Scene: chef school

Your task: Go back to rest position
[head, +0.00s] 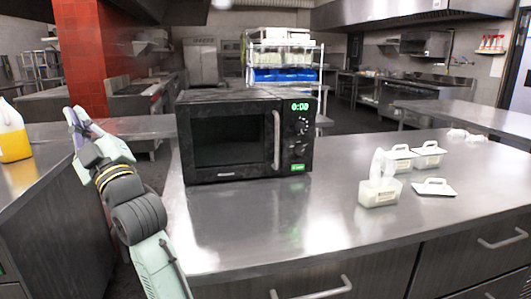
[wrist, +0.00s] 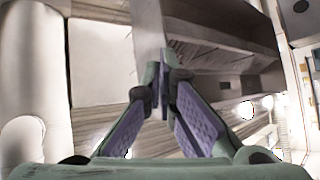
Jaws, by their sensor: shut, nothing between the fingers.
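My gripper (head: 76,120) is raised at the left of the head view, in front of the red tiled pillar and left of the microwave. It points up and away from the counter. In the wrist view its two fingers (wrist: 163,75) come together at the tips, with nothing between them. No object is near the fingertips. The wrist view looks toward the ceiling and upper fittings, tilted.
A black microwave (head: 228,138) showing 0:00 stands shut on the steel counter (head: 290,225). Several white containers (head: 380,192) and a loose lid (head: 434,188) lie at the right. A yellow bottle (head: 12,135) stands on the left counter. The counter's front middle is clear.

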